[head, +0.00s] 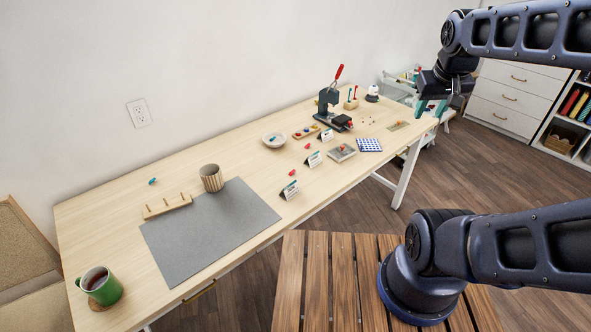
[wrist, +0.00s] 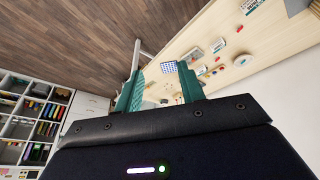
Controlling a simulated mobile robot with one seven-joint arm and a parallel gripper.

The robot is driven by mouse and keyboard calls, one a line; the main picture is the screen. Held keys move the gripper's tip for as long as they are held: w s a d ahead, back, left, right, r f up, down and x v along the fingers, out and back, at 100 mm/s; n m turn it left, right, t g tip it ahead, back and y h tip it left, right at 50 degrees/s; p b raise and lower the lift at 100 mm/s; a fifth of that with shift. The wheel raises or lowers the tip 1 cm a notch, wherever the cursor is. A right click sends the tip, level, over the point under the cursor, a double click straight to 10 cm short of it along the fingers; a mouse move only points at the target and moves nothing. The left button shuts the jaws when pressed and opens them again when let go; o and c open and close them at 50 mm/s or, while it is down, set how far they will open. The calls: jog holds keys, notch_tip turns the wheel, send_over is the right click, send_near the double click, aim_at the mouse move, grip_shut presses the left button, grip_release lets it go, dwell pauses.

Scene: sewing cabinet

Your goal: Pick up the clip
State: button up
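I cannot tell for sure which small piece is the clip. A small teal piece (head: 152,181) lies alone at the table's left back. Another teal piece (head: 272,138) lies in a pale round dish (head: 265,143). Small red pieces (head: 292,172) lie beside the standing cards, one more (head: 308,146) farther back. My gripper (head: 431,107) is in the air by the table's far right end, well away from these pieces. In the wrist view, its two teal fingers (wrist: 160,88) stand apart with nothing held between them.
The table (head: 110,210) holds a grey mat (head: 207,232), a ribbed cup (head: 211,178), a green mug (head: 105,289), a peg rack (head: 167,206), a press with a red handle (head: 328,100) and small cards (head: 290,190). White drawers (head: 512,95) and a shelf stand at right.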

jog(key=w+a+f+n+g+h, duration=0.1)
jog(key=w+a+f+n+h, duration=0.1)
jog(key=w+a+f+n, duration=0.6)
jog(key=w+a+f+n+h, duration=0.35)
jog(key=w+a+n, duration=0.25)
jog(key=w+a, duration=0.4)
jog(key=w+a+f+n+t, duration=0.1)
jog(key=w+a+f+n, duration=0.2)
jog(key=a+f+n, duration=0.6)
jog(key=n+t, duration=0.3)
jog(key=n, duration=0.1)
send_near(292, 172)
jog(key=shift+x, duration=3.85)
jog(key=shift+d, duration=0.1)
grip_shut()
